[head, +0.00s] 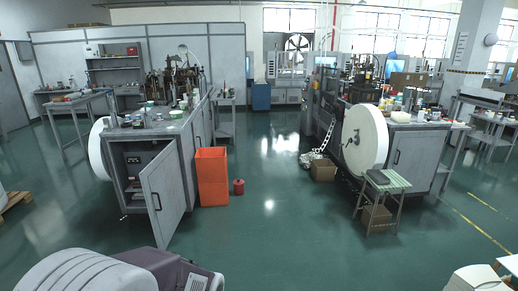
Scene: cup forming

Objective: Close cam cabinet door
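The cam cabinet door (162,197) is a grey panel with a dark vertical handle (156,202). It stands open on the front of the left machine's cabinet (184,152), swung out toward me. The cabinet interior (135,163) shows to the left of the door, with a few small items inside. Neither of my grippers shows in the head view, so their state is hidden.
An orange bin (211,177) and a small red can (239,187) stand right of the door. A white reel (99,149) is at the cabinet's left. A small table (387,181) stands by the right machine. The central green floor (275,225) is clear.

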